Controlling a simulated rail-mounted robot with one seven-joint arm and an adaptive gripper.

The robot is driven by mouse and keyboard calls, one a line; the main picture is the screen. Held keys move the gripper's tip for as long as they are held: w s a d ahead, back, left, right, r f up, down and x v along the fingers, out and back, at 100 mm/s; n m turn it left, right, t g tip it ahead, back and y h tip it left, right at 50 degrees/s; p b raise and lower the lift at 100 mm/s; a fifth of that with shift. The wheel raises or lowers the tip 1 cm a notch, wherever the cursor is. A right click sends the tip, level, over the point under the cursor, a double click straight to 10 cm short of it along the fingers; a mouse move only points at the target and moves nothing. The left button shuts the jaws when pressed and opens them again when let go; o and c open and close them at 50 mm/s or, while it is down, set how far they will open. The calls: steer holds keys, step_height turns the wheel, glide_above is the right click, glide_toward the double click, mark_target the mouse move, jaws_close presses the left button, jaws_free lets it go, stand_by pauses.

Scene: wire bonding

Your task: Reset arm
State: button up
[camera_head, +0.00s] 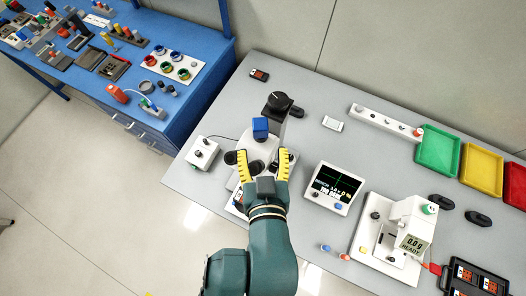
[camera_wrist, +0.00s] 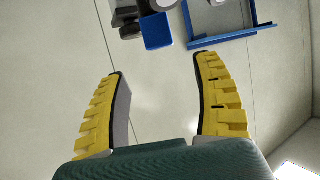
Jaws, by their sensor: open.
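My gripper (camera_head: 263,163) has yellow fingers spread apart, with nothing between them. In the head view it is in front of a white wire bonding machine with a black knob (camera_head: 280,99) and a blue block (camera_head: 260,128) at its top. The arm hides much of the machine's lower part. In the wrist view my gripper (camera_wrist: 158,85) also shows open and empty, with the pale wall behind it. The blue block (camera_wrist: 157,31) shows beyond the fingertips, at the top of the wrist view.
On the grey table (camera_head: 315,90) stand a white control box (camera_head: 202,152), a display screen (camera_head: 334,187), a tester reading 0.0 g (camera_head: 413,245), and green (camera_head: 439,150), yellow (camera_head: 482,166) and red (camera_head: 515,184) trays. A blue bench (camera_head: 190,95) with tools stands at the upper left.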

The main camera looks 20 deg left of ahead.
steer(key=shift+s+d+r, duration=0.3)
steer(key=shift+s, duration=0.25)
steer(key=w+d+r+m+t+h+p, duration=0.1)
steer(key=d+r, duration=0.4)
steer(key=r, duration=0.6)
steer(key=w+d+r+m+t+h+p, duration=0.2)
steer(key=d+r+t, duration=0.3)
steer(key=r, duration=0.7)
steer(key=w+d+r+m+t+h+p, duration=0.2)
steer(key=d+r+t+h+p, duration=0.1)
steer(key=r, duration=0.9)
steer(key=shift+w+d+t+h, duration=0.35)
steer(key=shift+d+t+h, duration=0.2)
steer(key=shift+d, duration=0.35)
steer(key=shift+s+d+r+m, duration=0.2)
steer(key=shift+s+m, duration=0.05)
steer(key=shift+m, duration=0.35)
steer(key=shift+c, duration=0.2)
